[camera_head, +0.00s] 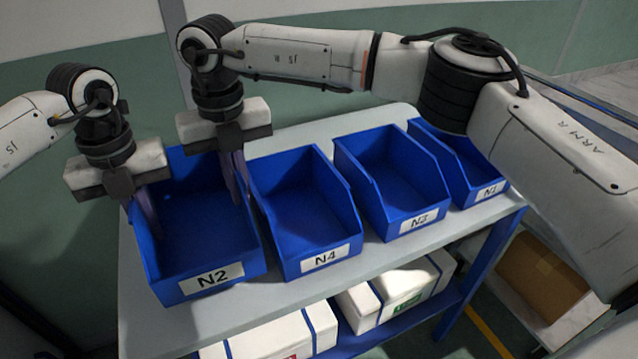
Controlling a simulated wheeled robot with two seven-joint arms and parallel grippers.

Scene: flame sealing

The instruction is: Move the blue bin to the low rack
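The blue bin labelled N2 (204,267) is the leftmost in a row of open, empty-looking blue bins on the white top shelf (160,325). My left gripper (148,212) points down at its left wall, its fingers close together at the rim. My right gripper (236,182) points down at its right wall, beside bin N4 (318,250), its narrow finger pair across the rim. Both grippers appear shut on the bin's walls. The bin looks level; I cannot tell whether its base touches the shelf. The finger tips are partly hidden.
Bins N3 (412,212) and N1 (482,178) stand further right. White boxes (280,338) sit on the lower blue shelf (440,298). A brown carton (545,275) stands at the right. My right arm spans above the row. A green wall is behind.

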